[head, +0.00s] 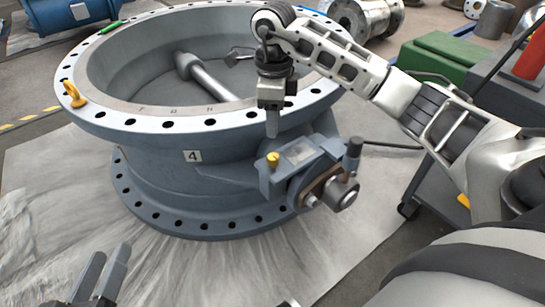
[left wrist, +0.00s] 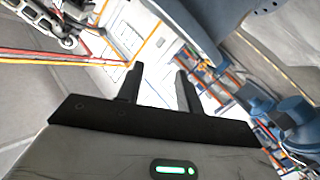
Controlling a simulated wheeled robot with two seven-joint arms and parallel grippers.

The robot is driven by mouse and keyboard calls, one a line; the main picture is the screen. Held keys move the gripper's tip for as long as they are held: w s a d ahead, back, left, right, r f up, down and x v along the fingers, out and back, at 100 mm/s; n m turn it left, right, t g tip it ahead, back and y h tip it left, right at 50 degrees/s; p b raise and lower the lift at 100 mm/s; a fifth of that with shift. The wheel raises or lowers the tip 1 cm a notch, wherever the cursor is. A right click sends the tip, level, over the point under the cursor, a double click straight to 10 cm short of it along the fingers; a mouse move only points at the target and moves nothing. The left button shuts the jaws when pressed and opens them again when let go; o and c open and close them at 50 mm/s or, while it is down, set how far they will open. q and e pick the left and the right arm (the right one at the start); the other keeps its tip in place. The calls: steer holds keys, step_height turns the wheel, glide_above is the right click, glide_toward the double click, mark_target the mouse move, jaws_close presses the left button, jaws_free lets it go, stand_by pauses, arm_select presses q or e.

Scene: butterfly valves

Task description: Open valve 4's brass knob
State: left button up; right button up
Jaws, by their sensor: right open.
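Valve 4 (head: 190,185) is a large blue-grey flanged ring body standing on a sheet, with a "4" label (head: 192,156) on its side. Its small brass knob (head: 273,159) sits on the bracket at the front right of the body. My right gripper (head: 272,130) points down just above the knob, apart from it; it is open, its fingers nearly lined up in the head view. My left gripper (head: 110,252) is at the lower left of the head view, well away from the valve. It is open and empty in the left wrist view (left wrist: 159,70).
The actuator block (head: 300,154) and a dark upright post (head: 353,152) stand right of the knob. The flange rim (head: 210,122) rises behind it. A yellow lifting eye (head: 74,94) is on the left rim. A green box (head: 440,57) and dark cart stand at the right.

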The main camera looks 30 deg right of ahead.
steer(key=b, duration=0.1)
glide_above(273, 156)
step_height(273, 156, down, 5)
steer(key=shift+r, duration=0.15)
step_height(273, 156, down, 5)
steer(key=shift+f+b, duration=0.2)
steer(key=shift+b, duration=1.05)
steer(key=shift+f, duration=0.4)
arm_select(q)
steer(key=r+m+t, duration=0.1)
steer(key=w+r+m+t+h, duration=0.1)
steer(key=r, duration=0.1)
steer(key=w+r+m+t+h, duration=0.1)
steer(key=r, duration=0.1)
steer(key=shift+w+a+r+t, duration=0.2)
steer(key=shift+a+t, duration=0.1)
steer(key=shift+a, duration=0.05)
arm_select(e)
steer(key=c, duration=1)
